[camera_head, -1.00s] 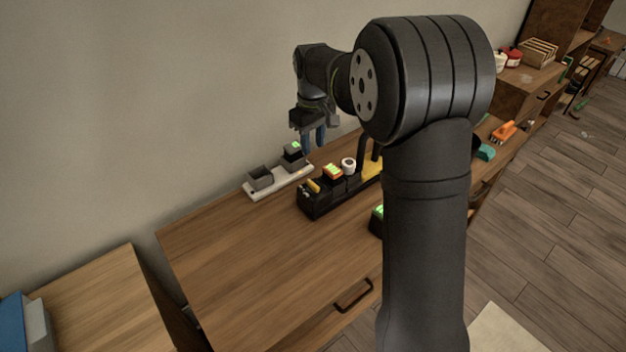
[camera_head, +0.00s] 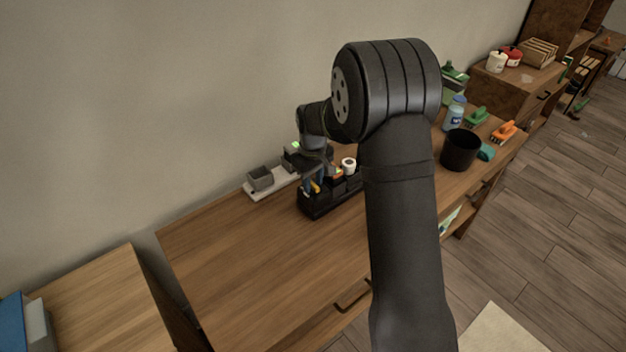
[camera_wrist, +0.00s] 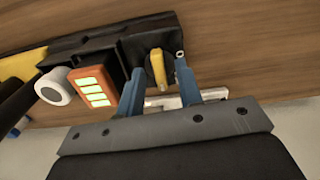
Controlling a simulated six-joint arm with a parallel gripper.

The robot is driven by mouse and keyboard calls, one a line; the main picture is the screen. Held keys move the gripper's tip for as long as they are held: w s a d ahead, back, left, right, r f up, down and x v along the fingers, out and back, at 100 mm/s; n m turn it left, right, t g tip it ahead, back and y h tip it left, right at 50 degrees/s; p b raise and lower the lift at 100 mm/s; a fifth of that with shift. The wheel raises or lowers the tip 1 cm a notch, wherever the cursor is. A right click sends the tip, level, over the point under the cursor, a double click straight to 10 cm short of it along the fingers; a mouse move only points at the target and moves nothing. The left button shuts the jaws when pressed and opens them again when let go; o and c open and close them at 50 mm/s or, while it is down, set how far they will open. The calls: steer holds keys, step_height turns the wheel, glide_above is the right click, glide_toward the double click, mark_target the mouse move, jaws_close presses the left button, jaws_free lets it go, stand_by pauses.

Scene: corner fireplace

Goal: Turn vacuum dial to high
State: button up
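The vacuum dial (camera_wrist: 158,68) is a yellow pointer knob on a black block. It sits between and just beyond the tips of my gripper (camera_wrist: 160,82) in the wrist view. The two blue fingers are apart and open around it; whether they touch it, I cannot tell. In the head view my gripper (camera_head: 313,188) is down at the left end of the black unit (camera_head: 322,207), and the yellow dial shows only in part there. An orange block with green lit bars (camera_wrist: 93,86) and a white round part (camera_wrist: 53,87) stand beside the dial.
A white strip with a grey open box (camera_head: 260,178) lies behind the unit near the wall. The wooden bench (camera_head: 250,260) is clear in front and to the left. A black bin (camera_head: 460,150), a spray bottle (camera_head: 454,113) and brushes (camera_head: 476,116) stand to the right.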

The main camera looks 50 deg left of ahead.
mark_target(313, 184)
jaws_close()
steer(key=shift+m, duration=0.5)
jaws_free()
step_height(313, 184, up, 18)
steer(key=shift+f, duration=0.25)
stand_by(0.7)
